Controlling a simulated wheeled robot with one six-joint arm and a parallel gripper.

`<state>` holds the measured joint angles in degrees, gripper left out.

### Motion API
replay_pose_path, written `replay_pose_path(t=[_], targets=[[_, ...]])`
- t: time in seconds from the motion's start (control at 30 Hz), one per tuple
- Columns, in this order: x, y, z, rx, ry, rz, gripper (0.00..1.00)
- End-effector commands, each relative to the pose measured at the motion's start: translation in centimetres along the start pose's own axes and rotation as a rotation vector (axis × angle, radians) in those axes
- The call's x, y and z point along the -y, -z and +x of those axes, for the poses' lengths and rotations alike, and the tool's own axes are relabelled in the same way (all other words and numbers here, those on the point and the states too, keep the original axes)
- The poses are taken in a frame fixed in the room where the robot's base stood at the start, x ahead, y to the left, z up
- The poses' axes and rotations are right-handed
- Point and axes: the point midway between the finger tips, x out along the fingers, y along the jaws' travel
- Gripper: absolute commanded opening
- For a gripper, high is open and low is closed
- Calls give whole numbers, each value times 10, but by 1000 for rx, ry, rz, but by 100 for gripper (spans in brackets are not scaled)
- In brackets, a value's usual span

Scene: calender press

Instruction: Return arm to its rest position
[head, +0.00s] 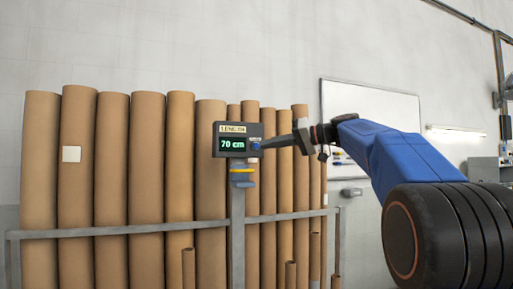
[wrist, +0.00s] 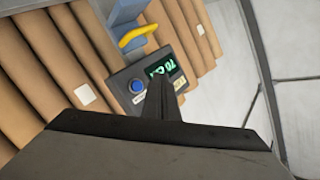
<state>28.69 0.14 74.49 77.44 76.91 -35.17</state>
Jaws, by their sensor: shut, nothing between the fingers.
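My gripper (head: 262,146) is at the end of my blue arm, stretched out to the left in the head view. Its fingers are shut with nothing between them, and the tip is at or just in front of the blue button on a small dark display box (head: 231,145). I cannot tell whether it touches. The box is labelled "LENGTH" and reads "70 cm". In the wrist view the closed fingers (wrist: 157,98) point at the box, beside the blue button (wrist: 137,86), and cover part of the green digits.
Several tall brown cardboard tubes (head: 146,150) stand behind a grey metal rail (head: 120,229). A yellow and blue item (head: 242,176) hangs on the post under the box. A whiteboard (head: 370,105) is on the wall behind my arm. Shorter tubes stand low in front.

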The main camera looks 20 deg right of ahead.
Motion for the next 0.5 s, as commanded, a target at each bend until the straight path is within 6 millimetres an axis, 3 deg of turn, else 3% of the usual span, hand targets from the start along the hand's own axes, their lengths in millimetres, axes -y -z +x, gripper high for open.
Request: replay_pose_path(t=[0.5], targets=[[4,-4,-5,0,0,1,0]])
